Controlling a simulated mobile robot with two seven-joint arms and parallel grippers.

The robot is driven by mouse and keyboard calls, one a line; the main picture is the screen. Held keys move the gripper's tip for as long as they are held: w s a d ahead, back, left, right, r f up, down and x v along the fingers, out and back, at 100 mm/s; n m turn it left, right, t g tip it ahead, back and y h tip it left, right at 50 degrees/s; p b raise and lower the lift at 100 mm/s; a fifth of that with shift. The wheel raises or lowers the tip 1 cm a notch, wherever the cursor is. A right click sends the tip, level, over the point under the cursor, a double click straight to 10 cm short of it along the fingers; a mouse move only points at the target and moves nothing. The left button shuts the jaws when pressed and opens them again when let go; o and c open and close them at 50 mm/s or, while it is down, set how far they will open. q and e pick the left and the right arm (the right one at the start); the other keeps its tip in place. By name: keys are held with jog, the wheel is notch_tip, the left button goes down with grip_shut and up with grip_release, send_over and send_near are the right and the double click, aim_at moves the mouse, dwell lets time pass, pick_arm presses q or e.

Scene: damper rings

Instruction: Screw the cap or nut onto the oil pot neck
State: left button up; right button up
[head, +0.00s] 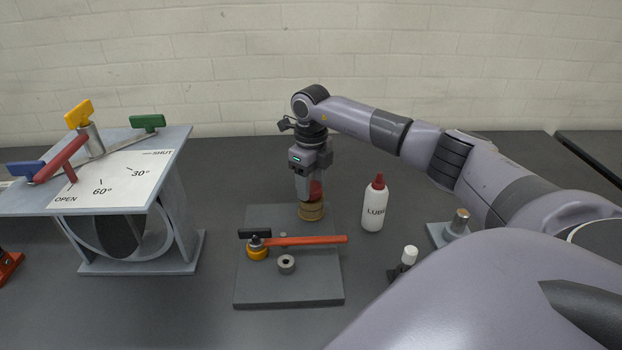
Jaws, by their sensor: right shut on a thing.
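The oil pot appears to be the small brass-coloured round body (312,212) near the back right corner of the grey plate (290,291). A red piece (316,189), which looks like the cap, sits directly above the brass body. My right gripper (309,196) points straight down over the pot and is shut on the red piece. Its fingers hide part of the red piece and the pot neck, so I cannot tell how the two meet. My left gripper is not in view.
On the plate lie a red-handled lever (305,240), a yellow knob (257,252) and a grey ring (287,263). A white lube bottle (374,207) stands close right. A damper stand (140,266) is at left, a grey post block (455,230) and white-capped item (408,256) at right.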

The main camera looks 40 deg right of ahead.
jog(key=shift+m, duration=0.5)
jog(key=m, duration=0.4)
jog(key=shift+m, duration=0.3)
jog(key=m, duration=1.1)
jog(key=shift+m, duration=0.4)
jog(key=m, duration=0.5)
jog(key=shift+m, duration=0.3)
jog(key=o, duration=1.2)
jog(key=shift+o, duration=0.2)
jog(key=shift+r, duration=2.5)
